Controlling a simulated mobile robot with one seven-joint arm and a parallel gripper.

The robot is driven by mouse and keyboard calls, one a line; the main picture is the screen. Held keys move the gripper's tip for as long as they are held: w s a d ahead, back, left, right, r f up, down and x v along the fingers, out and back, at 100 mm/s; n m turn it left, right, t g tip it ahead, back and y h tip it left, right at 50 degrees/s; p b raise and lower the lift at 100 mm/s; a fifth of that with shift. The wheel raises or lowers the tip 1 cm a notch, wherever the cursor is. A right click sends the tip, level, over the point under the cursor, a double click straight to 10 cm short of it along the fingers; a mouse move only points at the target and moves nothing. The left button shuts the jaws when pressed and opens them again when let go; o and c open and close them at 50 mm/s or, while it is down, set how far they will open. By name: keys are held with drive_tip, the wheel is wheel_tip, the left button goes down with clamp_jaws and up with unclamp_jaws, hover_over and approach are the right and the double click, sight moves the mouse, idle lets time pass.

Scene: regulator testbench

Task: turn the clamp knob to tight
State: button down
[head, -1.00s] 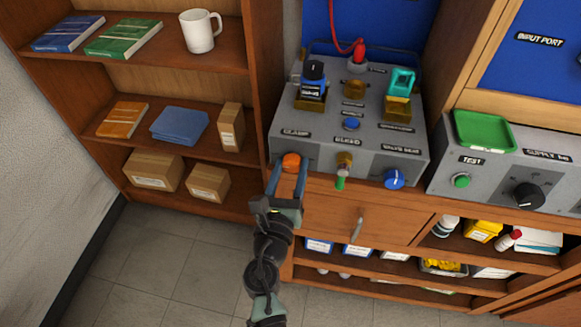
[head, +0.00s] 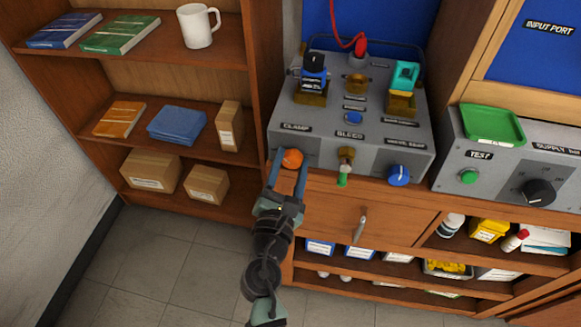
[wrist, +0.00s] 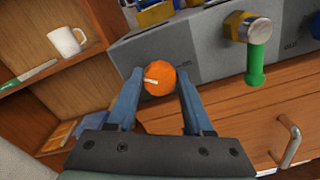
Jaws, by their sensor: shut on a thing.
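The orange clamp knob (head: 292,159) is on the front face of the grey test box (head: 325,153), below the CLAMP label (head: 297,127). My gripper (head: 288,162) reaches up to it from below, with its two blue fingers on either side of the knob, shut on it. In the wrist view the orange knob (wrist: 160,79) sits between the fingertips (wrist: 159,80). Its white mark points to the left and slightly up in that view. The label beside the knob is partly hidden there.
The bleed valve with a green handle (head: 343,175) and a blue knob (head: 399,175) are to the right on the same face. A wooden drawer with a metal handle (head: 360,229) is below. Shelves (head: 190,66) stand at left.

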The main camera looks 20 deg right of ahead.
drive_tip(key=m+b, duration=0.1)
drive_tip(key=m, duration=0.2)
drive_tip(key=shift+f+m+b, duration=0.2)
drive_tip(key=shift+m+b, duration=0.2)
drive_tip(key=m+b, duration=0.2)
drive_tip(key=m, duration=0.1)
drive_tip(key=shift+m, duration=0.3)
drive_tip(key=m+b, duration=0.2)
drive_tip(key=m, duration=0.1)
drive_tip(key=shift+m, duration=0.4)
drive_tip(key=m+b, duration=0.2)
drive_tip(key=m, duration=0.1)
drive_tip(key=shift+f+m+b, duration=0.1)
drive_tip(key=shift+m+b, duration=0.2)
drive_tip(key=shift+b, duration=0.1)
drive_tip(key=m+b, duration=0.3)
drive_tip(key=m, duration=0.1)
drive_tip(key=m+b, duration=0.3)
drive_tip(key=m, duration=0.1)
drive_tip(key=m+b, duration=0.2)
drive_tip(key=m, duration=0.1)
drive_tip(key=shift+m+b, duration=0.85)
drive_tip(key=shift+m, duration=0.65)
